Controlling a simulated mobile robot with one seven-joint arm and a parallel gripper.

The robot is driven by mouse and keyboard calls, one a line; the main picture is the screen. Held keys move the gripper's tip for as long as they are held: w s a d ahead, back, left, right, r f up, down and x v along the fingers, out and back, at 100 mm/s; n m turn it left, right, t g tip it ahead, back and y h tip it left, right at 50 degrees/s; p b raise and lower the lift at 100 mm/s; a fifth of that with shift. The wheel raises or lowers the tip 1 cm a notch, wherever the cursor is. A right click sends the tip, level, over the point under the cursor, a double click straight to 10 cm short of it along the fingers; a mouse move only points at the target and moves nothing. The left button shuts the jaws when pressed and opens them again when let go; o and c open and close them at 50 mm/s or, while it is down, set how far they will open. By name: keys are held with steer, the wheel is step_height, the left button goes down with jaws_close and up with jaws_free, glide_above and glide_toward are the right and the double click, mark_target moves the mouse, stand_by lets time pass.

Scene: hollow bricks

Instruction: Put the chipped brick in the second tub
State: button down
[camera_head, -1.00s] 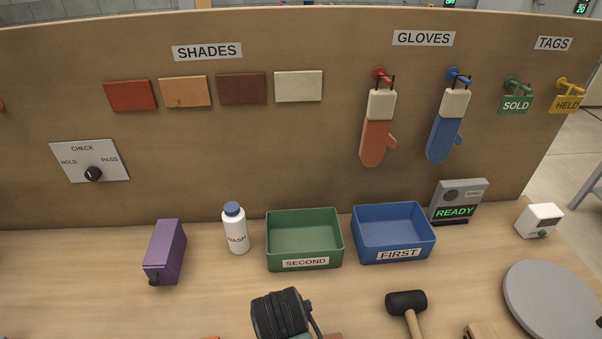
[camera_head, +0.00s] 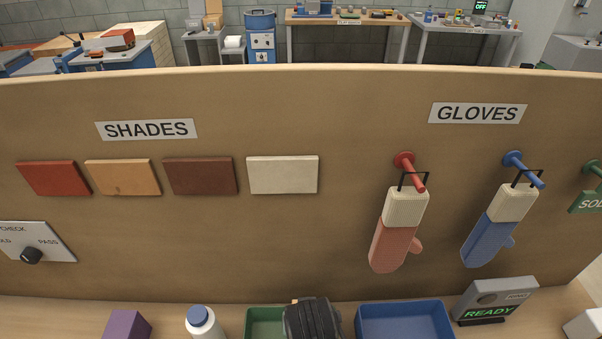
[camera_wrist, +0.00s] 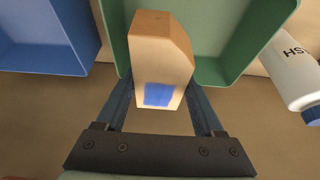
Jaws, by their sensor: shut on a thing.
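A tan brick (camera_wrist: 160,55) with a slanted, cut-off upper right corner and a blue patch on its near face is between the fingers of my gripper (camera_wrist: 158,88). My gripper is shut on it. In the wrist view the brick overlaps the green second tub (camera_wrist: 243,72), held over or at its opening; its exact height cannot be told. In the head view only the green tub's back part (camera_head: 262,316) shows, and my dark wrist covers its right side. The tub's label is out of view now.
The blue first tub (camera_head: 405,306) stands right of the green one. A white bottle (camera_head: 200,320) with a blue cap and a purple box (camera_head: 127,324) stand to the left. A grey READY device (camera_head: 493,299) is at the right. The upright board (camera_head: 250,240) rises behind them.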

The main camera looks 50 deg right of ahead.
steer(key=f, duration=0.4)
steer(key=shift+s+a, duration=0.2)
steer(key=shift+a, duration=0.2)
steer(key=shift+w+d+f, duration=0.1)
steer(key=shift+f, duration=2.25)
steer(key=shift+f, duration=0.1)
jaws_free()
steer(key=shift+f, duration=0.1)
steer(key=v, duration=1.2)
steer(key=shift+p, duration=0.3)
